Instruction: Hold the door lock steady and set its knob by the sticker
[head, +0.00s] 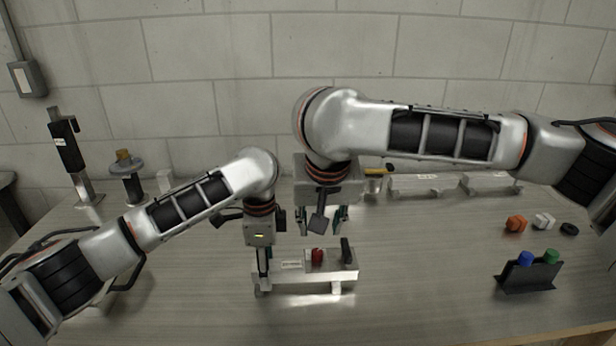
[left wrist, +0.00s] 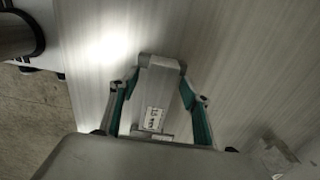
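The door lock (head: 305,274) is a pale metal bar lying on the table, with a red knob (head: 317,255), a black upright lever (head: 347,252) at its right end and a white sticker (head: 291,265) left of the knob. The sticker's writing is too small to read. My left gripper (head: 262,286) points down at the lock's left end. In the left wrist view its green-padded fingers (left wrist: 162,80) lie along both sides of the metal bar (left wrist: 162,82), tips seemingly against it; a label (left wrist: 153,118) shows there. My right gripper (head: 322,220) is open and empty above the lock, behind the knob.
A black rack (head: 526,280) with a blue and a green piece stands at the right. Orange (head: 516,223), white (head: 543,220) and black (head: 569,229) small parts lie behind it. Metal blocks (head: 425,185) stand near the wall. The table between lock and rack is clear.

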